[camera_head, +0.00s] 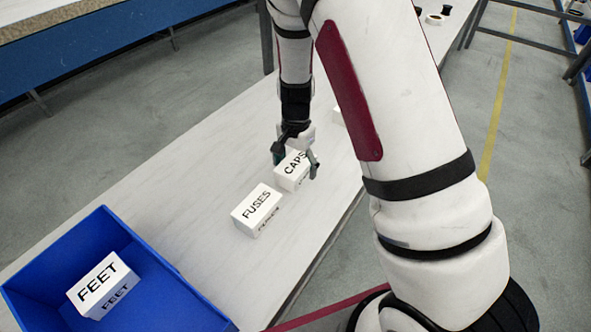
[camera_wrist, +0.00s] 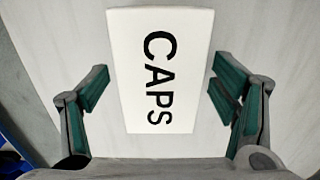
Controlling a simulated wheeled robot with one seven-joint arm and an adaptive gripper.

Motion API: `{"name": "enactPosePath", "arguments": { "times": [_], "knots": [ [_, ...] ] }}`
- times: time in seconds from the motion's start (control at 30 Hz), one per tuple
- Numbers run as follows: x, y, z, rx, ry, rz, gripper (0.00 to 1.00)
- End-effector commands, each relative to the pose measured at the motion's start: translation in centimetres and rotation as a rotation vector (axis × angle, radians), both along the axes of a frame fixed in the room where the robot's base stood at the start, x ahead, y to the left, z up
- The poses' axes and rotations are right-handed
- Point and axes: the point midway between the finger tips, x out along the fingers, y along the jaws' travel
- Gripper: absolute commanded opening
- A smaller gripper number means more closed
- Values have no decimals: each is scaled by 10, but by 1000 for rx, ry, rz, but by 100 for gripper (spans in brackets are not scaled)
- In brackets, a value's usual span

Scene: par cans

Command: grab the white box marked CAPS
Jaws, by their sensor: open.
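The white box marked CAPS (camera_head: 291,171) stands on the pale table in the head view, just beyond the FUSES box. In the wrist view the CAPS box (camera_wrist: 160,70) fills the middle, its lettering running downward. My gripper (camera_head: 295,167) is over the box, with a finger on either side of it. In the wrist view my gripper (camera_wrist: 162,95) is open, and pale table shows between each finger and the box. Part of the box is hidden behind my gripper in the head view.
A white box marked FUSES (camera_head: 257,209) stands close to the CAPS box, toward the front left. A blue bin (camera_head: 157,293) at the lower left holds a white FEET box (camera_head: 103,284). The table (camera_head: 185,195) is clear left of the boxes.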

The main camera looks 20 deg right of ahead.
Motion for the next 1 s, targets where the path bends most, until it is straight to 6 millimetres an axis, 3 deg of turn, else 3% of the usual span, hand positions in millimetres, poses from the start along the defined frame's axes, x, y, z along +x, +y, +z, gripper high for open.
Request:
{"name": "enactPosePath", "arguments": {
  "times": [0.23, 0.47, 0.77, 1.0],
  "knots": [
    [0, 0, -1, 0, 0, 0, 78],
    [0, 0, -1, 0, 0, 0, 26],
    [0, 0, 1, 1, -1, 0, 24],
    [1, 1, 35, 1, -4, 2, 24]
  ]
}}
